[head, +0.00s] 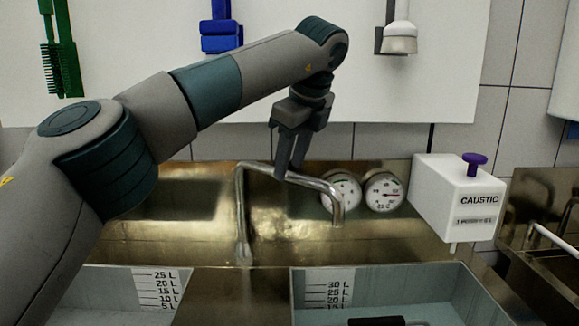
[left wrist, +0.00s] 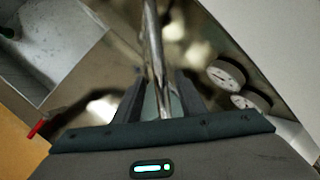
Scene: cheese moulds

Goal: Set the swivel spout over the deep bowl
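The swivel spout (head: 290,176) is a bent metal pipe above the sink's back ledge. Its left leg comes down near the divide between two bowls; its right end bends down in front of the gauges. The bowl marked up to 30 L (head: 470,285) is at right, the one marked up to 25 L (head: 105,285) at left. My left gripper (head: 290,172) points down at the spout's top run. In the left wrist view the pipe (left wrist: 151,45) runs between the fingers (left wrist: 160,92), which look apart with a gap beside it. My right gripper is not in view.
Two round gauges (head: 384,191) sit on the back panel, just right of the spout. A white caustic box (head: 460,205) with a purple knob stands further right. A dark handle (head: 376,321) shows at the right bowl's front. Brushes hang on the wall.

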